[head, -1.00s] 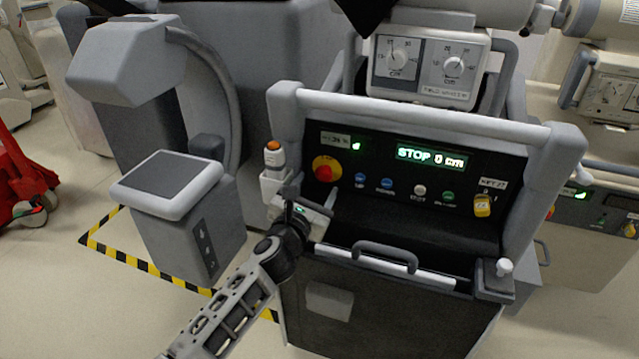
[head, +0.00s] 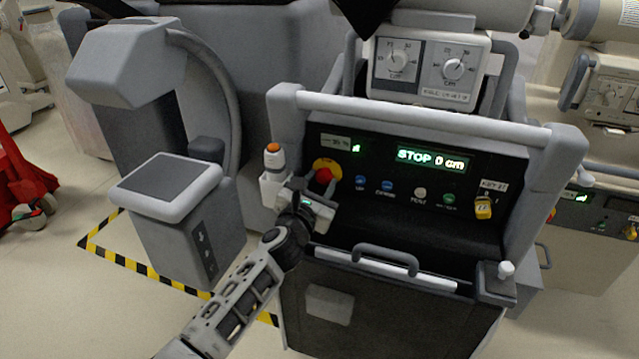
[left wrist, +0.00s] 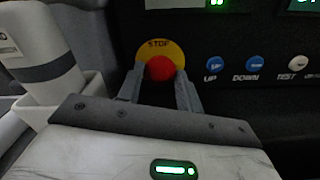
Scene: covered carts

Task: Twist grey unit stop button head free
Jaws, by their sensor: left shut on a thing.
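The red stop button head (head: 323,175) sits on a yellow disc (head: 326,165) at the left of the grey unit's black panel. In the left wrist view the red head (left wrist: 160,68) is between my two fingers, below the word STOP on the yellow disc (left wrist: 152,50). My left gripper (head: 312,188) is at the button, its fingers (left wrist: 160,84) shut on the head from either side. The panel display (head: 432,159) reads STOP 0 cm. My right gripper is not in view.
A white holder with an orange-topped bottle (head: 273,157) stands close left of my gripper. A white top bar (head: 420,116) and lower handle (head: 385,257) stick out.

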